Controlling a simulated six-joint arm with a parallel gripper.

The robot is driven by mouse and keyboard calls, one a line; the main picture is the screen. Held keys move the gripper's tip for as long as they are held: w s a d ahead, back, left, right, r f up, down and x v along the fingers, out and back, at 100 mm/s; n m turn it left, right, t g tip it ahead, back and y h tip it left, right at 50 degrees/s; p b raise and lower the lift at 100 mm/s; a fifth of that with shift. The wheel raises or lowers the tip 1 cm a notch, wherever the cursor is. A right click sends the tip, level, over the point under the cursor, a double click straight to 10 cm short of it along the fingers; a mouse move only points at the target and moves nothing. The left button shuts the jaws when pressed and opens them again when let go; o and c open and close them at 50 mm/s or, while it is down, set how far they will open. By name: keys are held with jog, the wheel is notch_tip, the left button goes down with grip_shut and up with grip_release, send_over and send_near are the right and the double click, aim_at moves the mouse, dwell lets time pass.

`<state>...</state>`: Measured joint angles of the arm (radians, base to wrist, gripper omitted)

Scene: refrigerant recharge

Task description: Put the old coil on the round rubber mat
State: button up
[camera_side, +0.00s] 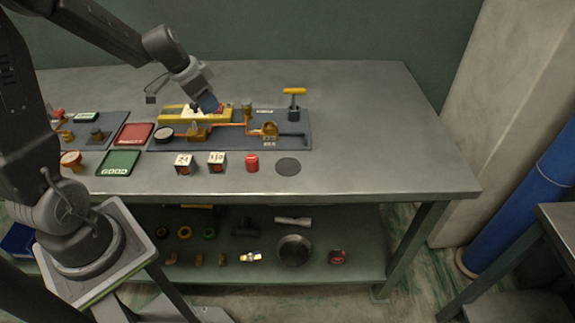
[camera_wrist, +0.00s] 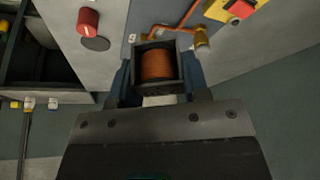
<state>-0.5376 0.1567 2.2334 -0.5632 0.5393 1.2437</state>
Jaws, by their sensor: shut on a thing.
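The old coil (camera_wrist: 157,66), copper-brown windings in a dark square frame, sits between my blue fingers in the wrist view. My gripper (camera_wrist: 158,80) is shut on it. In the side view my gripper (camera_side: 209,103) is above the back part of the grey-blue panel, near its yellow block; I cannot make out the coil there. The round rubber mat (camera_side: 288,167) is a flat dark disc on the table, right of and nearer the front than my gripper. It looks bare. It also shows at upper left in the wrist view (camera_wrist: 96,43).
A red cylinder (camera_side: 252,162) stands just left of the mat, beside white-faced cubes (camera_side: 217,161). A yellow T-handle (camera_side: 294,92) rises from the panel (camera_side: 222,143), with copper pipes and brass fittings. Green (camera_side: 119,163) and red (camera_side: 134,133) trays lie left. The table's right side is clear.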

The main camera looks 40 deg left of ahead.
jog(key=w+d+f+m+g+h, duration=0.1)
jog(key=w+d+m, duration=0.1)
jog(key=d+m, duration=0.15)
jog(key=w+d+m+h, duration=0.1)
jog(key=w+d+m, duration=0.15)
jog(key=d, duration=0.25)
send_over(293, 166)
jog(key=s+a, duration=0.1)
notch_tip(293, 166, down, 7)
jog(key=shift+r, duration=0.1)
jog(key=shift+d+f, duration=0.15)
jog(key=shift+f, duration=1.95)
jog(key=shift+f, duration=0.1)
jog(key=o, duration=0.9)
